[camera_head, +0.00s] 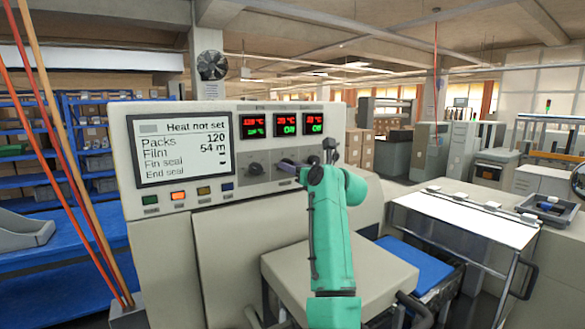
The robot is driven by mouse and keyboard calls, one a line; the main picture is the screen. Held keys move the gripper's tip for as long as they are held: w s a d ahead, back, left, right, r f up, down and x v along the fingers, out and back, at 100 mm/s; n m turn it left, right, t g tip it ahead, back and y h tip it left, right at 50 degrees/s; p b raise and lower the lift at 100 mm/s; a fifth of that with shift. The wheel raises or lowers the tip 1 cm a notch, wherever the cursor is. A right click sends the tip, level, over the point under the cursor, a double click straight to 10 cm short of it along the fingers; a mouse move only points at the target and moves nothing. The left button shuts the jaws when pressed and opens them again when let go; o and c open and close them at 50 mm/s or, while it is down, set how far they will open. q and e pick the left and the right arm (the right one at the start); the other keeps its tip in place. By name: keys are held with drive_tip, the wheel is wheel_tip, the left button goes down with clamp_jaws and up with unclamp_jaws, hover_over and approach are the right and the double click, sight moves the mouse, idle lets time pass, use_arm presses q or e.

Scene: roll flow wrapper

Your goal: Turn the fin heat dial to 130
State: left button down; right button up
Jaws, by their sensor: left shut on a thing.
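The pale wrapper machine's control panel (240,125) carries a row of dials under three digital displays. The left dial (254,169) is dark and uncovered. My left gripper (291,167) is at the middle dial (286,161), shut on it, with the fingers hiding much of it. The right dial (329,147) shows partly above my green wrist. The labels are too small to tell which is fin heat. The middle display (285,125) and right display (312,124) have red digits above green ones, too small to read surely. My right gripper is not in view.
The status screen (182,148) reads "Heat not set", Packs 120, Film 54 m. Coloured buttons (178,195) sit below it. A beige box-like cover (290,270) juts out below the panel. A white-topped table (470,222) stands to the right.

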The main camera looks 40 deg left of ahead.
use_arm(q)
drive_tip(key=m+p, duration=0.1)
drive_tip(key=m, duration=0.4)
drive_tip(key=m+p, duration=0.1)
drive_tip(key=m, duration=0.4)
drive_tip(key=m+p, duration=0.2)
drive_tip(key=m, duration=0.3)
drive_tip(key=shift+r+m, duration=0.25)
drive_tip(key=shift+m, duration=0.15)
drive_tip(key=m+p, duration=0.2)
drive_tip(key=shift+m, duration=0.3)
drive_tip(key=shift+f+m+p, duration=0.15)
drive_tip(key=shift+m+p, duration=0.45)
drive_tip(key=shift+p, duration=0.1)
drive_tip(key=c, duration=0.5)
unclamp_jaws()
drive_tip(key=shift+o, duration=0.2)
drive_tip(key=shift+a+f, duration=0.1)
drive_tip(key=shift+a, duration=0.05)
